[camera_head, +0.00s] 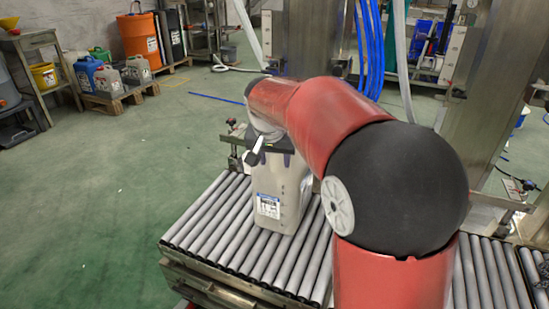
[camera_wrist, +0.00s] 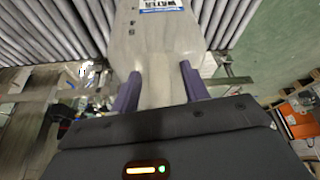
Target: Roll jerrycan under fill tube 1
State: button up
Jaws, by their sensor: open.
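A whitish jerrycan (camera_head: 285,182) with a blue-and-white label stands upright on the roller conveyor (camera_head: 215,222), left of my red arm. In the wrist view the jerrycan (camera_wrist: 160,35) fills the upper middle. My gripper (camera_head: 268,159) is at the top of the jerrycan. In the wrist view my gripper (camera_wrist: 157,85) is open, with one purple finger on each side of the can's narrower top part. I cannot tell whether the fingers touch it. My arm hides part of the conveyor and the frame behind. I cannot tell which tube is fill tube 1.
Blue hoses (camera_head: 370,45) and a pale hose (camera_head: 403,65) hang behind my arm, near a steel column (camera_head: 480,85). Canisters (camera_head: 108,80) stand on a pallet at the back left. The green floor (camera_head: 80,215) at left is clear.

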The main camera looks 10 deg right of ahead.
jog(key=p+v, duration=0.1)
jog(key=v, duration=0.6)
jog(key=s+d+r+n+y+p, duration=0.1)
jog(key=s+d+p, duration=0.1)
jog(key=s, duration=0.5)
jog(key=s+d+r+n+p, duration=0.1)
jog(key=s+d+r, duration=0.1)
jog(key=s, duration=0.5)
jog(key=s+f+n+t+p, duration=0.1)
jog(key=s+f, duration=0.4)
jog(key=s, duration=0.7)
jog(key=shift+s+d+n+t+y+p, duration=0.3)
jog(key=shift+s+n+y+p, duration=0.1)
jog(key=shift+n+p, duration=0.25)
